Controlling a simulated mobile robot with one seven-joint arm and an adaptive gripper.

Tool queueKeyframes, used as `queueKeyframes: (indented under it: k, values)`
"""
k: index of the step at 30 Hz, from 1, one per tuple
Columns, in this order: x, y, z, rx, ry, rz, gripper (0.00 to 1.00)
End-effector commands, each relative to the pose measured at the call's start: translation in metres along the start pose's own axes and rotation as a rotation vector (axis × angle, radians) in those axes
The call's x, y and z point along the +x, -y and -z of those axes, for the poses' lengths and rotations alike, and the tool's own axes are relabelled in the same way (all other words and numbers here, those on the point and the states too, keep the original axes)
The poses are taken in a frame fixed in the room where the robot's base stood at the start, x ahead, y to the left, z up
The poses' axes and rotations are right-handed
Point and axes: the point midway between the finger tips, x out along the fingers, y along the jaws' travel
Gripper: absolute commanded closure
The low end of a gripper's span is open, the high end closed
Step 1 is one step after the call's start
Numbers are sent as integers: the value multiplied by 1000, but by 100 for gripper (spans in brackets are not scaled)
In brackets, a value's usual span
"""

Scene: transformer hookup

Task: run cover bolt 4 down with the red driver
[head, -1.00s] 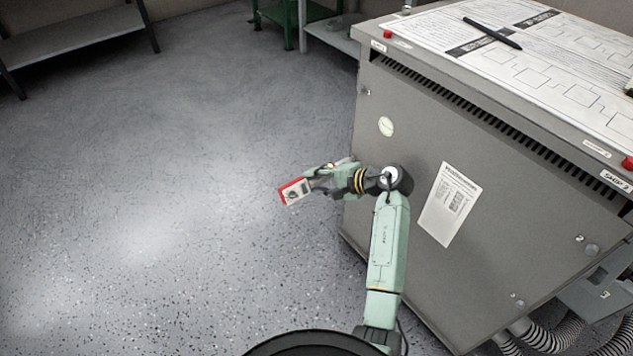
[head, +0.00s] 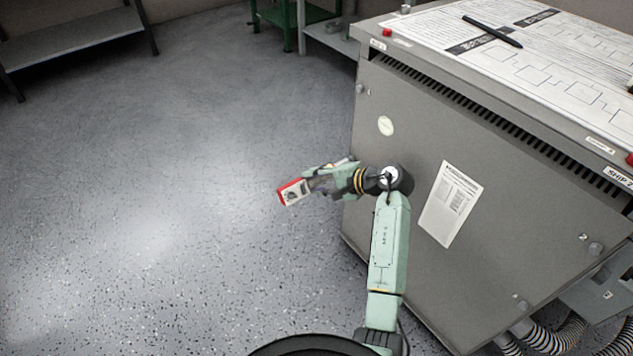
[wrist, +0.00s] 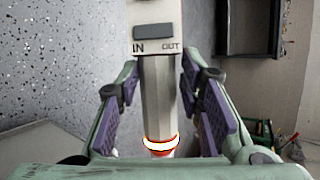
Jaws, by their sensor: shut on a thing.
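The red driver (head: 292,192) has a red and pale-grey end that points left, away from the cabinet. My gripper (head: 326,180) is shut on it, beside the cabinet's left edge. In the wrist view the driver (wrist: 158,95) stands between my gripper's fingers, showing a grey grip, a switch marked IN and OUT, and a glowing ring. The grey cover (head: 420,130) carries a bolt (head: 359,89) at upper left, one marked 2 (head: 595,248) at right and one (head: 522,305) at lower right. I cannot make out which is bolt 4; it may be hidden.
The cabinet top holds a printed sheet (head: 575,55) and a black pen (head: 492,31). Ribbed conduits (head: 545,335) come out at lower right. A bench (head: 70,38) and a green stand (head: 290,18) are at the back. The floor (head: 150,190) at left is clear.

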Motion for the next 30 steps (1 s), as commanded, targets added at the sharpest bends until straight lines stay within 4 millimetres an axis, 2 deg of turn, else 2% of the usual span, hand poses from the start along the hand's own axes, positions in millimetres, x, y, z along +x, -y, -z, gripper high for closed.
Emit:
queueKeyframes:
  k: [30]
  values:
    - [-5,1,14,-2,-2,2,100]
